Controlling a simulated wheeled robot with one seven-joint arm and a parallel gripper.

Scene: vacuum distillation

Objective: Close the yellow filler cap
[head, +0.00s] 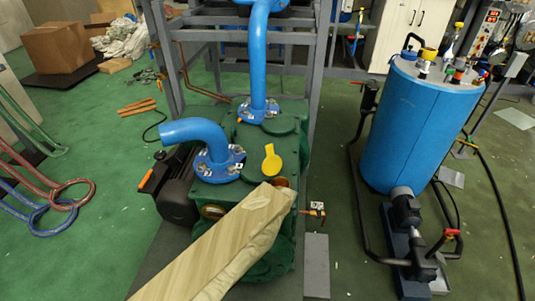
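The yellow filler cap (271,160) stands raised on top of the green pump (262,137), its round face tilted up and its narrow tab pointing up. Just below it is a small orange-brown round opening (281,183), which looks uncovered. The cap and the opening are apart. A long beige, wood-grained form (220,247) comes in from the bottom edge and ends close to the opening, hiding part of the pump's front; I cannot tell what it is. No gripper fingers show in the head view.
Blue pipes (258,55) rise from the pump, with a curved blue elbow (195,132) left of the cap. A grey metal frame (320,60) stands behind. A blue tank (420,125) stands at right. Hoses (60,200) lie at left.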

